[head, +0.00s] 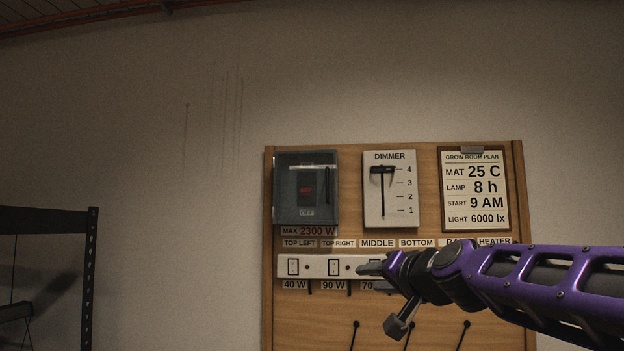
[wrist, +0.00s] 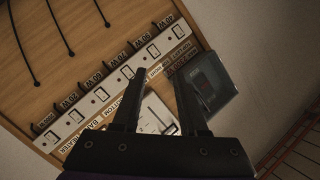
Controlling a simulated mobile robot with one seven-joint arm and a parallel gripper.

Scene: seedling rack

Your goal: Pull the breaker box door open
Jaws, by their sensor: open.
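The breaker box (head: 285,205) is a dark grey box at the upper left of the wooden panel. Its see-through door looks shut, with a red switch (head: 307,188) and an OFF label behind it. A dark vertical handle (head: 327,185) sits near the door's right edge. My gripper (head: 374,277) is open and empty, below and to the right of the box, in front of the switch strip. In the wrist view the breaker box (wrist: 210,88) appears rotated, just right of my open fingers (wrist: 155,75); the right finger is close to its edge in the picture.
A dimmer (head: 390,205) with a black lever is right of the box, then a plan card (head: 474,192). The white switch strip (head: 312,266) runs below; my arm hides its right part. A dark rack (head: 92,270) stands at left. The wall left of the panel is bare.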

